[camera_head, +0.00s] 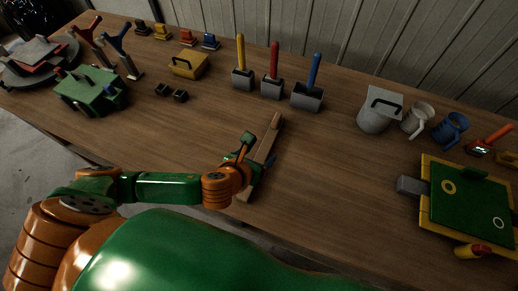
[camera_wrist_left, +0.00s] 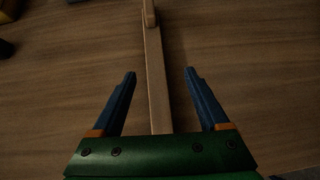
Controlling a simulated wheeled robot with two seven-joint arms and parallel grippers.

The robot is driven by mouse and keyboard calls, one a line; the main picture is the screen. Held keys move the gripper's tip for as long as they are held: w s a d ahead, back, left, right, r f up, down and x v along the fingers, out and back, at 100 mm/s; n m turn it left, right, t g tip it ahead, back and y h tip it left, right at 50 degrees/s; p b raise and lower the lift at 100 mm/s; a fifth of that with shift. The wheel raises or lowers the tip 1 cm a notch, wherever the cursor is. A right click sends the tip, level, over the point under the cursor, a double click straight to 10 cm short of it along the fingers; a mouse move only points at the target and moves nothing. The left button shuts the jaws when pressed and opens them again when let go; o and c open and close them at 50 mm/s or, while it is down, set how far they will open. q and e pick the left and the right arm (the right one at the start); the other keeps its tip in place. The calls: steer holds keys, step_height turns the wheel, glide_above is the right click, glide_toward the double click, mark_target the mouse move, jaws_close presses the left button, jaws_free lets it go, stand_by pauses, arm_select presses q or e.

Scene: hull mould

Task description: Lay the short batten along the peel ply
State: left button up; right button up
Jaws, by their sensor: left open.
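A long pale wooden batten (camera_head: 273,129) lies flat on the table in front of my left arm, and it runs up the middle of the left wrist view (camera_wrist_left: 155,80). A small raised wooden piece (camera_wrist_left: 149,14) shows at its far end. My left gripper (camera_head: 258,152) is open over the batten; in the left wrist view its blue fingers (camera_wrist_left: 160,72) stand one on each side, apart from the wood.
Brushes in grey holders (camera_head: 271,85) stand at the back middle. A grey lidded can (camera_head: 378,112) and mugs (camera_head: 417,118) stand at the back right. A green toolbox-like block (camera_head: 90,92) is at the left. The table between batten and board is clear.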

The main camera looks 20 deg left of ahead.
mark_target(263, 152)
arm_select(q)
steer(key=shift+s+a+f+g+y, duration=0.15)
steer(key=shift+a+f+g+y, duration=0.1)
steer(key=shift+f, duration=0.3)
steer(key=shift+s+a+f+g+y, duration=0.15)
steer(key=shift+a+f, duration=0.1)
steer(key=shift+f, duration=0.25)
steer(key=x, duration=0.6)
steer(key=shift+w+d+r+b, duration=0.3)
steer(key=shift+w+b, duration=0.05)
steer(key=shift+w, duration=0.05)
steer(key=shift+s, duration=0.1)
jaws_close()
